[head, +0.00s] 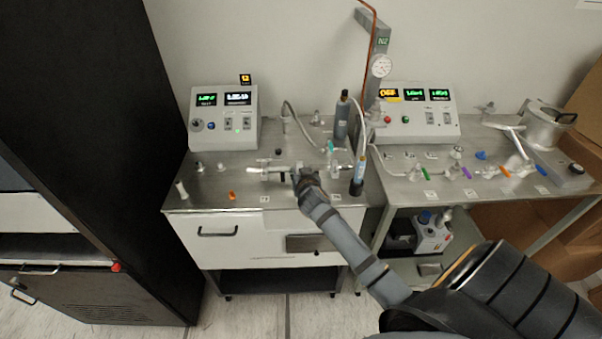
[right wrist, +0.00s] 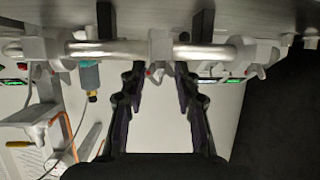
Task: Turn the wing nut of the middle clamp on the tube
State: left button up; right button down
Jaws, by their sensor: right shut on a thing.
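The metal tube (right wrist: 105,49) runs across the right wrist view, with the middle clamp (right wrist: 160,44) around it near the centre. The clamp's wing nut (right wrist: 156,73) hangs between the fingers of my right gripper (right wrist: 160,72), which is shut on it. Further clamps (right wrist: 45,48) (right wrist: 255,52) sit toward both ends of the tube. In the head view the tube (head: 275,169) lies along the left bench, and my right gripper (head: 305,180) reaches it from the front, hiding the middle clamp. My left gripper is out of view.
Two control boxes (head: 223,118) (head: 418,112) stand at the back of the benches. Loose fittings lie on the bench top (head: 205,192). A black cabinet (head: 75,130) stands at left.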

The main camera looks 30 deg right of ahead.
jog(key=shift+m+h, duration=0.4)
jog(key=c, duration=1)
grip_release()
jog(key=shift+o, duration=0.2)
jog(key=v, duration=1.2)
jog(key=shift+r, duration=0.1)
